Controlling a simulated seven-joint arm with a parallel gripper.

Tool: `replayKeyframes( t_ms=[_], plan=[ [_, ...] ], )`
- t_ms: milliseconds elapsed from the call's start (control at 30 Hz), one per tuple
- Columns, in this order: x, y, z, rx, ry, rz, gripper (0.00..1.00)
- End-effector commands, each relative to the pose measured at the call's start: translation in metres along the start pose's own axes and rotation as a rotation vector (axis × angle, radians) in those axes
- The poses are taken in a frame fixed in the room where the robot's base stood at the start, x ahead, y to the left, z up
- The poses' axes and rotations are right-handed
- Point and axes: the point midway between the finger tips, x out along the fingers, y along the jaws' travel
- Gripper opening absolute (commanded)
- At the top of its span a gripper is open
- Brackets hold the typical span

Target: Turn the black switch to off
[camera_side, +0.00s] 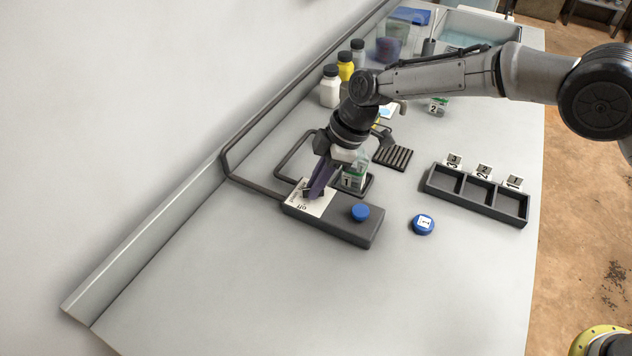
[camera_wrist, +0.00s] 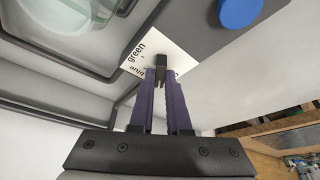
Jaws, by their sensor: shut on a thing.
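The dark grey control box (camera_side: 345,228) lies on the table, with a white printed label (camera_side: 300,207) at its left end. "off" is legible on the label in the side view. The black switch (camera_wrist: 162,61) stands on this label. My gripper (camera_side: 311,192) reaches down over the label, and its purple fingers are shut on the black switch, as the wrist view shows (camera_wrist: 163,73). In the side view the fingers mostly hide the switch, so its exact setting cannot be told.
A blue button (camera_side: 360,212) sits on the box's right end. A blue cap (camera_side: 423,224) lies to the right, before a three-compartment tray (camera_side: 475,208). The front table is clear.

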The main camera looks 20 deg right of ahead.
Motion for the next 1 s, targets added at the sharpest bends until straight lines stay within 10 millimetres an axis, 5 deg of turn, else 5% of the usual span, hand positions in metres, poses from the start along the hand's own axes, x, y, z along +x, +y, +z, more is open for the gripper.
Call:
replayKeyframes(
  t_ms=[500,1000],
  plan=[
    [0.0001,0.0034,0.0001,-0.435,-0.003,-0.180,0.00],
    [0.0001,0.0044,0.0001,-0.649,-0.005,-0.269,0.00]
  ],
)
